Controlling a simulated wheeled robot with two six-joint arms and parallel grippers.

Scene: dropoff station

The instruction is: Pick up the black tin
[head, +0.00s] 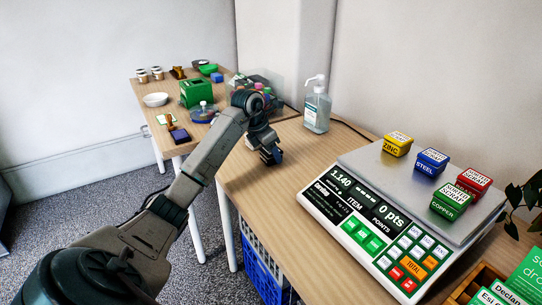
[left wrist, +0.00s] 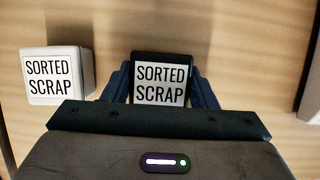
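The black tin (left wrist: 161,60) shows in the left wrist view, with a white "SORTED SCRAP" label on its top. The two dark blue fingers of my left gripper (left wrist: 160,88) stand on either side of it, with no clear gap seen. Whether they press on it cannot be told. The tin's label looks the same size as that of the white tin beside it, so it seems to be at table height. In the head view my left gripper (head: 270,155) is low over the wooden table, and the black tin is not clearly seen there. My right gripper is not in view.
A white tin (left wrist: 58,76) stands close on the left in the left wrist view. In the head view, a scale (head: 365,230) carries yellow, blue, red and green tins on the right. A sanitizer bottle (head: 317,108) stands behind my left gripper. Bare table (head: 285,215) lies in front.

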